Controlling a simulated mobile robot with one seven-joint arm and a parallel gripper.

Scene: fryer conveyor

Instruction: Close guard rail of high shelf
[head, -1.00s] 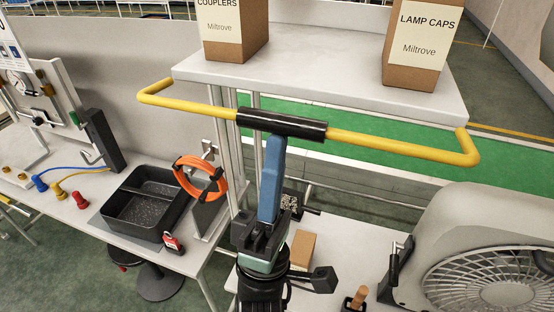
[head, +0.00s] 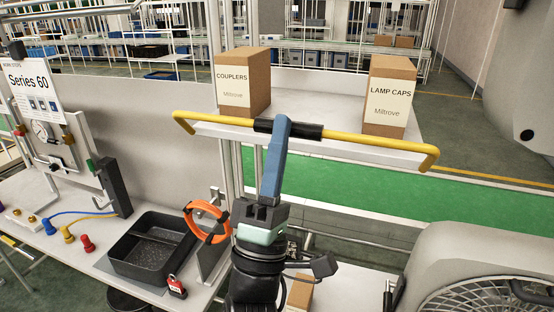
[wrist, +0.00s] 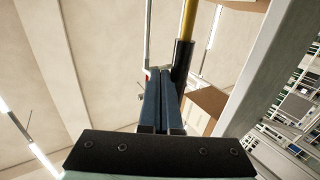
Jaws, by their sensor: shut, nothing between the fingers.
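The guard rail (head: 365,139) is a yellow bar with bent ends and a black grip sleeve (head: 307,131) at its middle. It runs across the front of the high shelf (head: 305,103), about level with the shelf's front edge in the head view. My gripper (head: 281,122) is shut and empty, its blue fingers pointing up. The fingertips overlap the left part of the sleeve in the head view. In the wrist view the sleeve (wrist: 181,64) stands just right of the shut fingers (wrist: 156,80); whether they touch is unclear.
The COUPLERS box (head: 243,82) and LAMP CAPS box (head: 389,95) stand on the shelf. Below left, a bench holds a black tray (head: 150,248) and an orange ring (head: 207,222) hangs near it. A grey fan housing (head: 450,255) stands at lower right.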

